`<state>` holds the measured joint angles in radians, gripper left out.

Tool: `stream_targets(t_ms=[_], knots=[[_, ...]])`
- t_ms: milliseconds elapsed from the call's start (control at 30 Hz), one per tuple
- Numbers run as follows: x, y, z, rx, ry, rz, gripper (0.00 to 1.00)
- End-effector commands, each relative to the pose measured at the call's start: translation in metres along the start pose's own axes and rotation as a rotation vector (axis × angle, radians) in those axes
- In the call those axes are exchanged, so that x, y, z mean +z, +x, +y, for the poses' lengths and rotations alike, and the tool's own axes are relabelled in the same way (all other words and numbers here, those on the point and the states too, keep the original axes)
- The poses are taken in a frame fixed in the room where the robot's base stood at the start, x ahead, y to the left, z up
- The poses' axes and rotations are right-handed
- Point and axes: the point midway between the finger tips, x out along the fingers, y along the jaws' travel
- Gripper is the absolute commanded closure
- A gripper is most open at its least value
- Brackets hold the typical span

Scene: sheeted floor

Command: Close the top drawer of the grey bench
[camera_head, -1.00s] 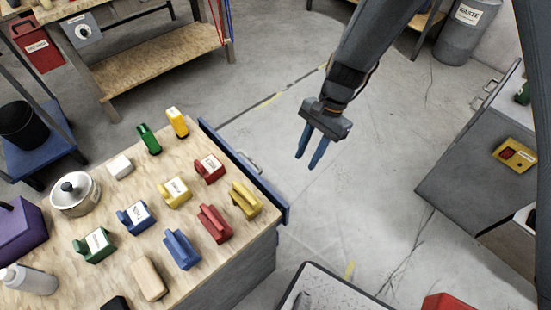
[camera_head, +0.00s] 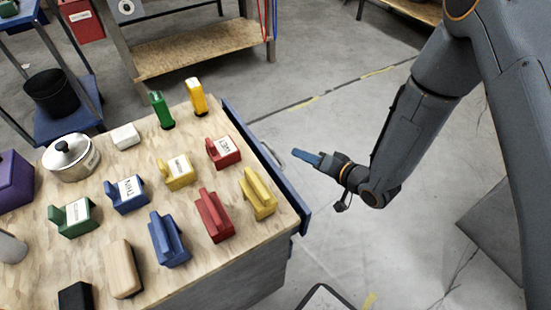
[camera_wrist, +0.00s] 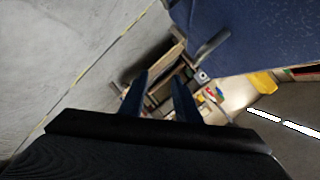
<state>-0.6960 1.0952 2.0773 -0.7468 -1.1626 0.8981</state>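The grey bench (camera_head: 240,282) stands at the left in the head view, with a plywood top. A blue drawer front (camera_head: 290,190) runs along its right side, just below the top edge. Only a narrow strip shows, so how far the drawer stands out is hard to tell. Its metal handle (camera_head: 271,156) faces my gripper (camera_head: 303,157), which is just right of it, apparently apart from it. In the wrist view the blue drawer front (camera_wrist: 265,35) fills the upper right, with the handle (camera_wrist: 212,45) beyond the fingertips. My gripper's two blue fingers (camera_wrist: 160,90) are apart with nothing between them.
Several coloured blocks and a lidded metal pot (camera_head: 71,158) stand on the bench top. A wooden-shelved table (camera_head: 200,50) is behind, and a blue cart (camera_head: 70,120) is at the far left.

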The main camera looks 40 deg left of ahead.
Motion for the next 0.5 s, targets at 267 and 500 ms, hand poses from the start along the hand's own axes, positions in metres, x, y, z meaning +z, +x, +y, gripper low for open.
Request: stream_targets(t_ms=[267,500], knots=[[0.030,-0.005,-0.040,-0.253,0.039,-0.009,0.71],[0.032,0.012,-0.050,-0.273,0.041,-0.012,0.71]])
